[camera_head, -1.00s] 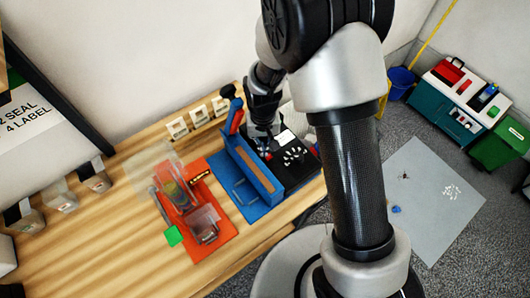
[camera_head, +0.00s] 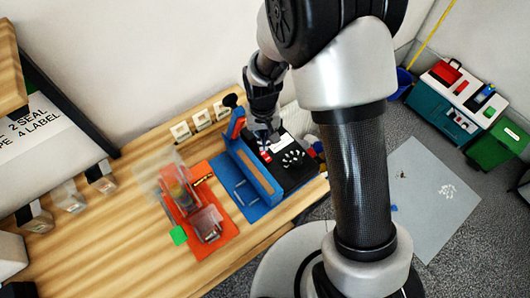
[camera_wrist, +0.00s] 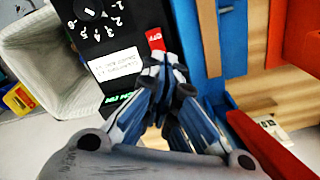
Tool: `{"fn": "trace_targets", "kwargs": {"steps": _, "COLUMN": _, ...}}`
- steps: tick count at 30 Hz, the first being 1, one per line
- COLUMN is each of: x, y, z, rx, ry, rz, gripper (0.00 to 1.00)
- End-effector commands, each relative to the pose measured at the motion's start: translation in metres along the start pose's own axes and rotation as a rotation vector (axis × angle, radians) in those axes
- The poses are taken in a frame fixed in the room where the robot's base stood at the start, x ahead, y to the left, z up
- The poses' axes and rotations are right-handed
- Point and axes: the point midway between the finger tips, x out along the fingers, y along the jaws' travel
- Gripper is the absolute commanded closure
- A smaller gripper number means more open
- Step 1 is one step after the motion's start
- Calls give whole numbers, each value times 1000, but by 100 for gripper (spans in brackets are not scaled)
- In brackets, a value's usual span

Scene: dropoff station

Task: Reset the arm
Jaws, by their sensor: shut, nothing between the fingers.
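My gripper (camera_head: 266,141) is shut and empty above the black control panel (camera_head: 297,172) of the blue sealing device (camera_head: 250,190) on the wooden table. In the wrist view my closed fingers (camera_wrist: 168,62) point at the panel, their tips close to a red switch (camera_wrist: 155,39) marked OFF. I cannot tell whether they touch it. The panel also carries a numbered dial (camera_wrist: 88,9) and a white label (camera_wrist: 115,63). My arm reaches over from the upper middle of the head view.
Small bins line the table's back and left edges. A light bin (camera_wrist: 35,55) is beside the panel. A grey mat (camera_head: 430,215) lies on the floor at right.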

Motion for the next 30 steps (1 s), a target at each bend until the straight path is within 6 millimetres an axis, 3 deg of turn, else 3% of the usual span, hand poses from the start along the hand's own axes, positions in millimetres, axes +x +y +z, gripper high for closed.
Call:
{"fn": "trace_targets", "kwargs": {"steps": 4, "x": -11, "y": 0, "z": 0, "rx": 0, "ry": 0, "rz": 0, "gripper": 100}}
{"fn": "trace_targets", "kwargs": {"steps": 23, "x": -15, "y": 1, "z": 0, "rx": 1, "ry": 6, "rz": -1, "gripper": 100}}
{"fn": "trace_targets", "kwargs": {"steps": 26, "x": -30, "y": 6, "z": 0, "rx": 5, "ry": 22, "rz": -5, "gripper": 100}}
{"fn": "trace_targets", "kwargs": {"steps": 30, "x": -70, "y": 21, "z": 6, "rx": 14, "ry": 69, "rz": -13, "gripper": 100}}
